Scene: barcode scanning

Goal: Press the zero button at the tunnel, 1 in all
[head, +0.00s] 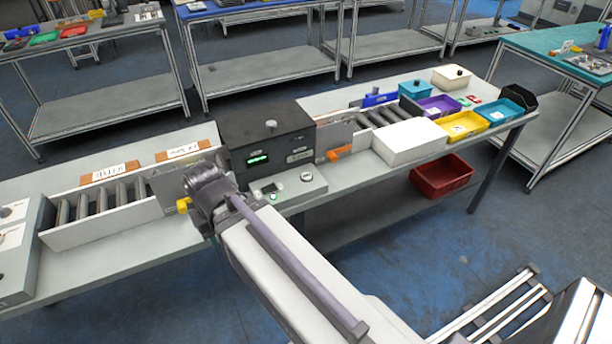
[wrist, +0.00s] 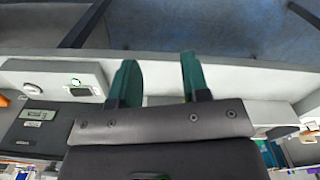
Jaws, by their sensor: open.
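The black tunnel (head: 266,138) stands across the conveyor, with a green lit readout on its front and a knob on top. A grey control panel (head: 290,190) sits at its foot, with a small display, a green-ringed button (head: 272,197) and a pale round button (head: 306,177). I cannot read which button is zero. The wrist view shows the panel at left, with the green-ringed button (wrist: 75,81) and the pale round button (wrist: 30,88). My gripper (wrist: 158,76) is open and empty, its teal fingers apart from the panel. In the head view my wrist is left of the panel and hides the fingers.
Rollers (head: 100,203) lead in from the left, with brown labelled boxes (head: 110,171) behind them. Right of the tunnel are more rollers, a white box (head: 409,142) and coloured bins. A red crate (head: 442,176) sits lower down. The bench front strip is mostly clear.

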